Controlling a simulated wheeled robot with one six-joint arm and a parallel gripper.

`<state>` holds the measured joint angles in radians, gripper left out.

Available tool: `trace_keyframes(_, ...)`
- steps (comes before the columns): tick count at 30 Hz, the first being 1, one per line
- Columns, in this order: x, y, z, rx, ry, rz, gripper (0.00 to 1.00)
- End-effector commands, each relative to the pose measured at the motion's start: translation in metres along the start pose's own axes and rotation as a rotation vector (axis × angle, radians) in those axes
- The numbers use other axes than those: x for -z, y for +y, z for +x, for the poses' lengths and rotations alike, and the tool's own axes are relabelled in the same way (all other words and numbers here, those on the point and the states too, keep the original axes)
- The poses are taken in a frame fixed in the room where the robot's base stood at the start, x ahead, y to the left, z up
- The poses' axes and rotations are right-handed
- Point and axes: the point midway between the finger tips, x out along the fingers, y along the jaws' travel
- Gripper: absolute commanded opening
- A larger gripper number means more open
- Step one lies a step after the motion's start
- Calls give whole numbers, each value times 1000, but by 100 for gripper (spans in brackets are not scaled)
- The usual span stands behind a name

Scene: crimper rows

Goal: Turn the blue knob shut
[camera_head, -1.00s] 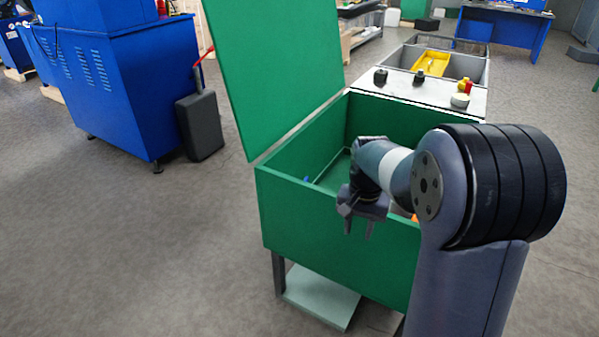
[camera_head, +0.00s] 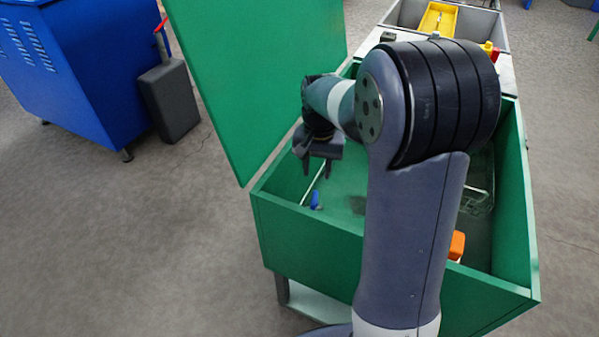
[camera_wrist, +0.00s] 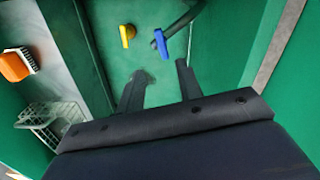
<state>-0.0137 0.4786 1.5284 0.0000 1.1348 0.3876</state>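The blue knob (camera_wrist: 160,43) is a small lever-shaped handle on a pipe inside the green box, right of centre at the top of the wrist view. It also shows in the head view (camera_head: 315,200) near the box's front left inside corner. My gripper (camera_head: 318,172) is over the left part of the open box, fingers pointing down. In the wrist view the two fingers (camera_wrist: 160,80) are spread apart with nothing between them. The blue knob lies beyond the fingertips, apart from them. A yellow handle (camera_wrist: 127,35) is left of the blue knob.
The green box (camera_head: 300,245) has its lid (camera_head: 255,80) raised at the left. Inside are an orange object (camera_wrist: 15,66) and a wire basket (camera_wrist: 48,118). A grey counter (camera_head: 505,75) adjoins the back.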

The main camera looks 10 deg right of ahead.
Motion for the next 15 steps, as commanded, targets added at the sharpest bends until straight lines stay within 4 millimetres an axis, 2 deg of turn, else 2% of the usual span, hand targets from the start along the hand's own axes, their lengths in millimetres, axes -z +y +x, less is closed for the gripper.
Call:
trace_keyframes(5, 0, 0, 11, -1, -1, 0, 35)
trace_keyframes(15, -1, 0, 73, -2, -5, 0, 35)
